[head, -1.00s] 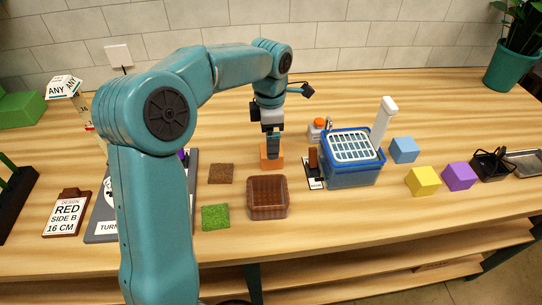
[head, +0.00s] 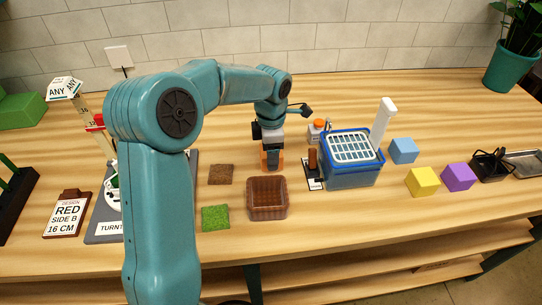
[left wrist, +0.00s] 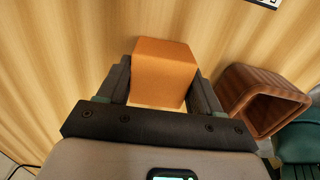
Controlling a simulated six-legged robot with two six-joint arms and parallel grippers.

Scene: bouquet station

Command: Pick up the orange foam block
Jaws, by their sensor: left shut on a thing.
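The orange foam block (left wrist: 163,70) sits between the two dark fingers of my left gripper (left wrist: 160,84) in the left wrist view. The fingers are closed on its two sides. In the head view the block (head: 265,160) shows only as small orange parts around the dark fingers, standing at the table behind the brown translucent bin. My left gripper (head: 272,154) points straight down there. I cannot tell any gap between the block and the table. My right gripper is not in view.
The brown bin (head: 267,198) stands just in front of the block. A blue basin with a white grate (head: 351,170) stands to the right. Brown (head: 221,174) and green (head: 215,217) square patches lie to the left. Blue, yellow and purple blocks stand farther right.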

